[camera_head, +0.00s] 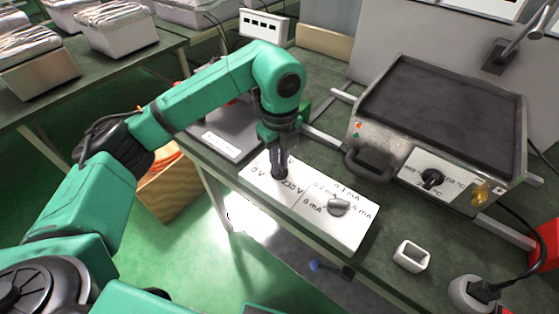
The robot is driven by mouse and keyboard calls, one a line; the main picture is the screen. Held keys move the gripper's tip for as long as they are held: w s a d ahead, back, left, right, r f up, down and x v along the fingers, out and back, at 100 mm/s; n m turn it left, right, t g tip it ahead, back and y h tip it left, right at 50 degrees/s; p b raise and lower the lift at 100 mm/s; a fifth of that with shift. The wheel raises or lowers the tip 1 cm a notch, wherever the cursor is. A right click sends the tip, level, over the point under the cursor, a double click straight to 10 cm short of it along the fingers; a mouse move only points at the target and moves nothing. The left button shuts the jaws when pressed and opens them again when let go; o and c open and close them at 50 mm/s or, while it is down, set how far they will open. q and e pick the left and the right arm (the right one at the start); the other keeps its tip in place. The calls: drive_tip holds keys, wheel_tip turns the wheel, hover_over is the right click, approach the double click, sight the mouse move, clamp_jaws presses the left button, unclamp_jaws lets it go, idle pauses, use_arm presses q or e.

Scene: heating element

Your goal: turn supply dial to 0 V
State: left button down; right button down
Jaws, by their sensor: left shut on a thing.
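The white supply panel (323,227) lies on the dark green bench, marked "0 V" and "230 V" on its left half and mA values on its right half. My left gripper (280,172) reaches down from above onto the left half and is shut on the supply dial, which is mostly hidden by the fingers. The dial's pointer direction cannot be made out. A second, grey dial (339,206) sits uncovered on the right half of the panel. My right gripper is not in view.
A metal hot plate unit (440,110) with a black handle and a black knob (432,180) stands right of the panel. A small white square cup (411,256) and a round plug socket (475,294) are near the front edge. Trays stand on the left bench.

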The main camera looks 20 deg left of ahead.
use_arm(q)
drive_tip(key=n, duration=0.5)
drive_tip(key=shift+w+r+n, duration=0.15)
drive_tip(key=shift+r+n, duration=0.1)
drive_tip(key=shift+n, duration=2.25)
drive_tip(key=c, duration=0.9)
unclamp_jaws()
drive_tip(key=shift+o, duration=0.3)
drive_tip(key=shift+f, duration=0.1)
